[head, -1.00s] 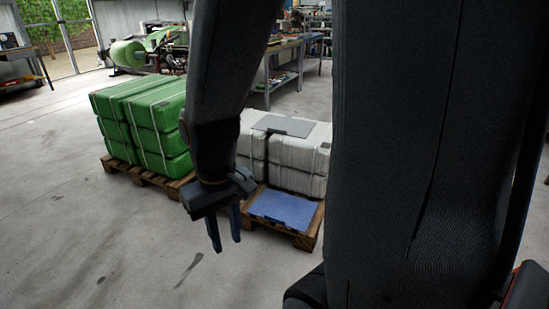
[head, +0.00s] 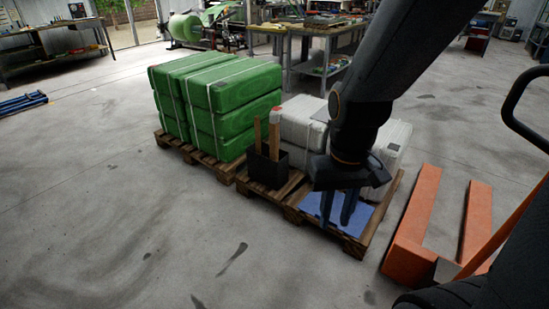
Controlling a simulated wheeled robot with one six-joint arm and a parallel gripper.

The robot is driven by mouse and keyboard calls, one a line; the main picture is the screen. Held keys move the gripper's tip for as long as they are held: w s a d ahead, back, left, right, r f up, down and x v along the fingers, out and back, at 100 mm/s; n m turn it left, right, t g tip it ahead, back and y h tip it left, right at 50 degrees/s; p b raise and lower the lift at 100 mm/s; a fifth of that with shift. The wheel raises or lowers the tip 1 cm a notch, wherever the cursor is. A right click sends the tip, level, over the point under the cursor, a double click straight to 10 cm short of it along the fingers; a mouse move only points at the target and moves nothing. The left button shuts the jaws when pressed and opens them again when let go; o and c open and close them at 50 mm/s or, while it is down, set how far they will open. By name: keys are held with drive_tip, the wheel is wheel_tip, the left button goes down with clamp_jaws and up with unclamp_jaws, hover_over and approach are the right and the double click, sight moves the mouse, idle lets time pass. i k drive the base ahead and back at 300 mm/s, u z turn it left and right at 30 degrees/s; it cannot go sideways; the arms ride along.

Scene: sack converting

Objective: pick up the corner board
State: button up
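Two tan upright boards, which look like corner boards (head: 275,137), stand in a black open box (head: 268,171) on the pallet between the green and the white sacks. Their lower ends are hidden inside the box. My gripper (head: 337,218) points down, to the right of the box and apart from the boards. Its two blue fingers are spread with a gap between them, and nothing shows in the gap. In the picture the fingers overlap a blue sheet (head: 362,217) at the front of the right pallet; I cannot tell how high above it they are.
Strapped green sacks (head: 222,110) stand on a pallet at left. White sacks (head: 301,122) lie behind my gripper, partly hidden by my arm. An orange pallet jack (head: 412,222) stands at right. Workbenches (head: 327,50) stand behind. The floor at front left is clear.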

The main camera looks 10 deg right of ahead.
sight(273, 129)
drive_tip(key=u, duration=0.45)
drive_tip(key=i, duration=1.9)
drive_tip(key=z, duration=0.65)
drive_tip(key=i, duration=0.45)
drive_tip(key=z, duration=0.2)
